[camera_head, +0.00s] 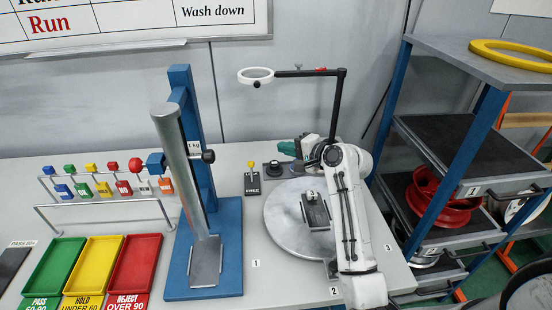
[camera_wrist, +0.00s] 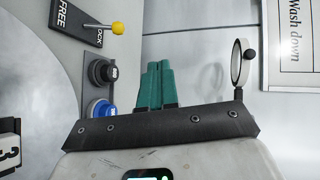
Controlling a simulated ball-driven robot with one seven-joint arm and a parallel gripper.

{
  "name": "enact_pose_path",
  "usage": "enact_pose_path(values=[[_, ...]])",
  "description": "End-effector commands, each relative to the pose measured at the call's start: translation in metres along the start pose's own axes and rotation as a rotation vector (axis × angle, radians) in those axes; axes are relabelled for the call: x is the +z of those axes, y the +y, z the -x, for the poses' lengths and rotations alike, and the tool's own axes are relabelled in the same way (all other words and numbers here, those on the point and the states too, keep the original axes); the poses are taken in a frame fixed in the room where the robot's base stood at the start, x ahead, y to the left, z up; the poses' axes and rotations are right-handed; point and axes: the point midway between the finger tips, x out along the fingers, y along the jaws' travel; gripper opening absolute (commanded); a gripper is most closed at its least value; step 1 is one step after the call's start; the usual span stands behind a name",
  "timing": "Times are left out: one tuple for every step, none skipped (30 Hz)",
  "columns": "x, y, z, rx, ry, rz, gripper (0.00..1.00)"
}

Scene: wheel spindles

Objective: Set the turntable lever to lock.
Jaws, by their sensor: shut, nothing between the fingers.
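The turntable lever has a yellow knob (camera_head: 251,165) and rises from a small black plate (camera_head: 252,184) on the bench, left of the gray turntable disc (camera_head: 285,232). In the wrist view the yellow lever knob (camera_wrist: 118,28) and the plate (camera_wrist: 80,22) with FREE and LOCK lettering are at upper left. I cannot tell which setting the lever is in. My gripper (camera_head: 284,147) has green fingers, shut and empty, behind the disc and to the right of the lever, apart from it. The fingers also show in the wrist view (camera_wrist: 157,68).
A black knob (camera_wrist: 103,72) and a blue knob (camera_wrist: 101,108) sit beside the lever plate. A blue stand (camera_head: 222,245) with a gray post is left of the lever. A ring on a black arm (camera_head: 256,75) overhangs the bench. A shelf rack (camera_head: 450,140) stands right.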

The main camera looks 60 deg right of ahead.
Motion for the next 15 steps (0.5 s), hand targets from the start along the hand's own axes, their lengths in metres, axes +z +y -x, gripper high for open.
enact_pose_path(values=[[-0.003, -0.004, 0.005, -0.002, 0.001, 0.002, 0.00], [-0.004, -0.006, 0.008, -0.002, 0.001, 0.001, 0.00], [-0.006, -0.008, 0.011, -0.002, 0.001, 0.001, 0.00], [-0.007, -0.010, 0.013, -0.001, 0.001, 0.001, 0.00], [-0.008, -0.012, 0.015, -0.002, 0.001, 0.001, 0.00], [-0.009, -0.013, 0.017, -0.002, 0.001, 0.001, 0.00], [-0.009, -0.014, 0.018, -0.001, 0.000, 0.000, 0.00], [-0.009, -0.014, 0.019, -0.001, 0.000, 0.000, 0.00], [-0.009, -0.015, 0.020, 0.000, -0.001, 0.000, 0.00], [-0.009, -0.015, 0.020, 0.000, -0.001, 0.000, 0.00], [-0.009, -0.015, 0.020, 0.000, -0.001, 0.000, 0.00], [-0.009, -0.015, 0.020, 0.000, -0.001, -0.001, 0.00], [-0.009, -0.015, 0.020, 0.000, -0.001, -0.001, 0.00], [-0.009, -0.015, 0.020, 0.000, -0.001, -0.001, 0.00], [-0.009, -0.015, 0.020, 0.000, -0.001, 0.000, 0.00]])
